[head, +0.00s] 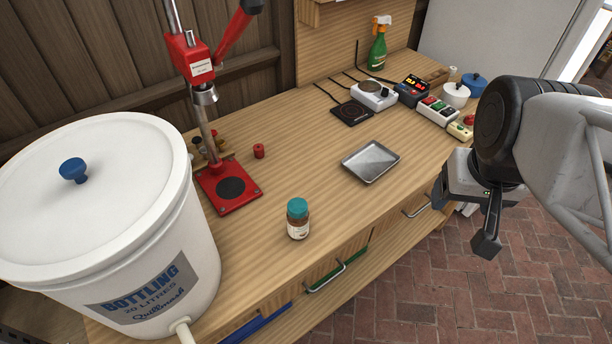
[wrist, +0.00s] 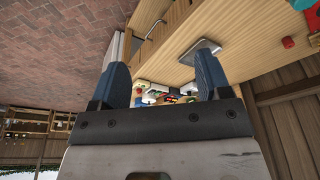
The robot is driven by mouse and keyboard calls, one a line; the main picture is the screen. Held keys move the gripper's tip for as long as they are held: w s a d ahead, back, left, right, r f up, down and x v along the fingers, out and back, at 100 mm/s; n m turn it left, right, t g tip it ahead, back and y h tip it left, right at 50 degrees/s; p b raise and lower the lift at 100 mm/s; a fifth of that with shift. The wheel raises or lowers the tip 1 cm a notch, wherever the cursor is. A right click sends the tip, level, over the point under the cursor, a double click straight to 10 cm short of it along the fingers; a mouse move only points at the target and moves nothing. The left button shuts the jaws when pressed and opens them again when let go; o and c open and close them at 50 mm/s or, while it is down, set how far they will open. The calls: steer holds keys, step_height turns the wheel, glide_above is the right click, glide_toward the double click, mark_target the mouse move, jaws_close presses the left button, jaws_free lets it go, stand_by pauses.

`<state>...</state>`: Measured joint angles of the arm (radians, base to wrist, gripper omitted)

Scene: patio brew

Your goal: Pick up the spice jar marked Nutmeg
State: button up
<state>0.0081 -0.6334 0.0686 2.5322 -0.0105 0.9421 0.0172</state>
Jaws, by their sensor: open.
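A small brown jar with a teal lid and a pale label (head: 298,219) stands upright near the front edge of the wooden bench, in the head view. The writing on its label is too small to read. My gripper (head: 462,222) is at the right of the head view, past the bench's front edge and well apart from the jar. In the wrist view my gripper (wrist: 160,85) shows its two blue-padded fingers spread wide with nothing between them.
A red bench capper (head: 228,187) and a large white bottling bucket (head: 95,210) stand left of the jar. A metal tray (head: 370,161) lies to its right. A red cap-like piece (head: 259,151) sits behind.

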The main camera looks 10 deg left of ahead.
mark_target(305, 221)
steer(key=shift+o, duration=0.6)
steer(key=w+a+f+n+t+y, duration=0.2)
steer(key=w+a+f+n+t, duration=0.4)
steer(key=w+f, duration=0.45)
steer(key=s+a+f+n+y, duration=0.1)
steer(key=s+a+f+y, duration=0.1)
steer(key=a, duration=0.3)
steer(key=s+a+f+n+y, duration=0.2)
steer(key=s+a+f+y, duration=0.1)
steer(key=a+y, duration=0.1)
steer(key=s+a+f+n+y, duration=0.2)
steer(key=a+y, duration=0.1)
steer(key=a, duration=0.3)
steer(key=shift+s+a+f+g, duration=0.15)
steer(key=shift+s+f+g, duration=0.05)
steer(key=shift+f+g, duration=0.15)
steer(key=shift+w, duration=0.1)
